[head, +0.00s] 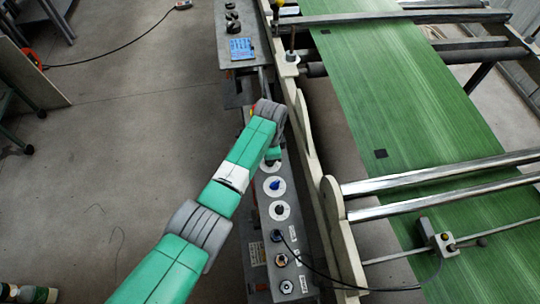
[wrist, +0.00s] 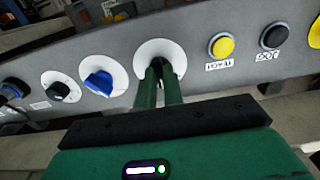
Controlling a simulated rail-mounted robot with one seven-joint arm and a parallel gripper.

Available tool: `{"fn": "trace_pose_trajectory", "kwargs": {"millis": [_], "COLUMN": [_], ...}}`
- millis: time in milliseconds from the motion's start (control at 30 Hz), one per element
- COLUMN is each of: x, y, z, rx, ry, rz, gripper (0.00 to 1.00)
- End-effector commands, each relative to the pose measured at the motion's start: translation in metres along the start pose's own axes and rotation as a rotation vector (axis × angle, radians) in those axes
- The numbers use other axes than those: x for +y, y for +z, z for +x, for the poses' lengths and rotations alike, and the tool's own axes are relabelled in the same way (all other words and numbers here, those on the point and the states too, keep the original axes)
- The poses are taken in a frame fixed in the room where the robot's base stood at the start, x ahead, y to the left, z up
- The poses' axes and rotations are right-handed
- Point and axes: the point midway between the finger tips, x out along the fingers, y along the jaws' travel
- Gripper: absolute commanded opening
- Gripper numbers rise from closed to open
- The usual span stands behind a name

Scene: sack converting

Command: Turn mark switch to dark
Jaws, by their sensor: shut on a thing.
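My gripper (wrist: 160,70) is at the control panel (wrist: 205,82), its two green fingers closed around a dark knob on a round white plate (wrist: 147,52). The fingers hide most of this knob, so its pointing direction cannot be told. No readable label shows by it, so I cannot confirm that it is the mark switch. A blue knob (wrist: 98,84) on a white plate sits just left of it, then a black knob (wrist: 61,89) on another. In the head view my arm covers most of the gripper; the blue knob (head: 275,185) and black knob (head: 280,210) show below it.
A yellow button (wrist: 222,45) and a dark button (wrist: 274,36) sit close right of the fingers in the wrist view. A green sack web (head: 400,110) runs over rollers to the right of the panel. A cable loops from the lower panel.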

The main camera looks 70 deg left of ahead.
Motion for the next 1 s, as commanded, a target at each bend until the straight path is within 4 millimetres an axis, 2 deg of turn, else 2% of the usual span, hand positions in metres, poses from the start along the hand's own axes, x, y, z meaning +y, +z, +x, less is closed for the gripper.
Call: {"fn": "trace_pose_trajectory", "kwargs": {"millis": [167, 200, 300, 600, 900, 1000], "x": [0.0, 0.0, 0.0, 0.0, 0.0, 0.0], "y": [0.0, 0.0, 0.0, 0.0, -0.001, 0.0], "z": [0.0, 0.0, 0.0, -0.005, -0.062, -0.074], "rx": [0.001, 0.001, 0.001, 0.001, 0.002, 0.001], "ry": [0.0, 0.0, 0.0, 0.0, -0.001, 0.0], "rz": [0.0, 0.0, -0.001, -0.001, 0.0, -0.001], "gripper": [0.0, 0.13, 0.31, 0.31, 0.31, 0.31]}}
